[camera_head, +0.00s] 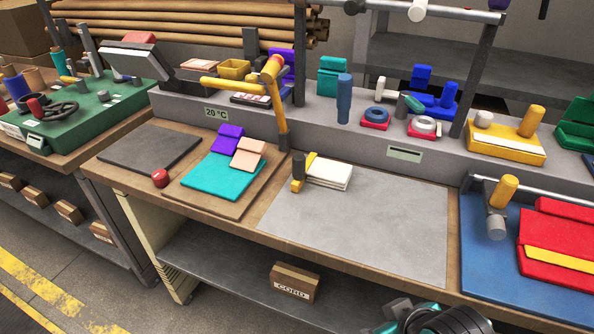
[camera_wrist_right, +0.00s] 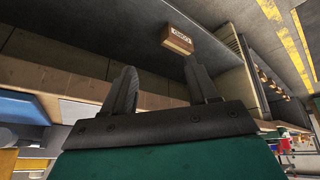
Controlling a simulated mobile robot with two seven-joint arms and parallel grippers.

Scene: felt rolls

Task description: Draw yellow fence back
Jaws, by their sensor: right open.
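A small yellow upright piece with a dark knob, which looks like the yellow fence (camera_head: 298,174), stands on the grey mat (camera_head: 365,225). It is at the left end of a stack of white sheets (camera_head: 330,173); whether it touches them is hard to tell. My right gripper (camera_wrist_right: 162,80) is open and empty in the right wrist view, its two dark fingers apart. A dark and green part of my right arm shows at the bottom edge of the head view, well in front of the fence. My left gripper is not in view.
A yellow lever (camera_head: 280,105) rises behind the turquoise felt (camera_head: 220,176). A red knob (camera_head: 160,178) sits left of it. A blue mat (camera_head: 500,260) with a red block (camera_head: 560,235) lies right. The grey mat's front is clear. A box (camera_head: 295,282) sits on the lower shelf.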

